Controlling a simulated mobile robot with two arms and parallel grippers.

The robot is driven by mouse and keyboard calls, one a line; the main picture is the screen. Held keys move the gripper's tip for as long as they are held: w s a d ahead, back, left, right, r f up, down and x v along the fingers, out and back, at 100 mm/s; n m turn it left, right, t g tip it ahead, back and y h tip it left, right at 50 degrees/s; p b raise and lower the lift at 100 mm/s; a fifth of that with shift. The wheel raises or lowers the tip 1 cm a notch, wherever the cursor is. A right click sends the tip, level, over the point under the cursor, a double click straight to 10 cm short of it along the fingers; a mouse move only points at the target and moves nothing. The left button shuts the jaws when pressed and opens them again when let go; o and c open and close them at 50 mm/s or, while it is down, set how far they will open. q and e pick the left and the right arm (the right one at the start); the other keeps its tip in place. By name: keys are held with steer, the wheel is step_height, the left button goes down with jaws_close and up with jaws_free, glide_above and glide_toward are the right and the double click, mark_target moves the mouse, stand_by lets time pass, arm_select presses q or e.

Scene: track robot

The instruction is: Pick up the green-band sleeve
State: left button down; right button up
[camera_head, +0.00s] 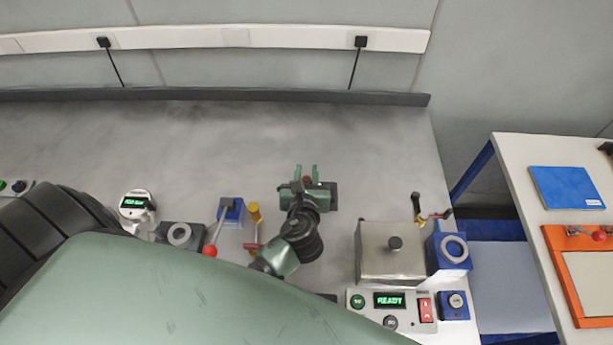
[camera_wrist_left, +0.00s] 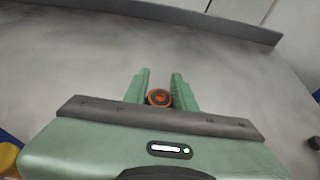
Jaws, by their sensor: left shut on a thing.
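My left gripper (camera_head: 306,174) is over the middle of the bench, its two green fingers pointing away from me. It is shut on a small round copper-brown sleeve (camera_head: 307,181). In the left wrist view the sleeve (camera_wrist_left: 159,97) sits between the fingers (camera_wrist_left: 160,90), close to the palm, with its orange-brown ring-shaped end showing. Its sides are hidden by the fingers and palm, so I cannot see a green band. I cannot tell its height above the bench. My right gripper is not in view.
Right of the arm stand a metal box with a knobbed lid (camera_head: 392,255), a blue ring fixture (camera_head: 453,250) and a READY panel (camera_head: 390,301). Left are a red-knobbed lever (camera_head: 210,250), a grey ring block (camera_head: 180,235) and a round gauge (camera_head: 136,206). The back of the bench (camera_head: 190,130) is clear.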

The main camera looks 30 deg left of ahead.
arm_select(q)
step_height(320, 180, up, 17)
steer(key=p, duration=0.2)
steer(key=d+f+b+v, duration=0.1)
steer(key=b+v, duration=0.3)
steer(key=v, duration=0.4)
steer(key=shift+s+d+n+y, duration=0.2)
steer(key=shift+n+y, duration=0.1)
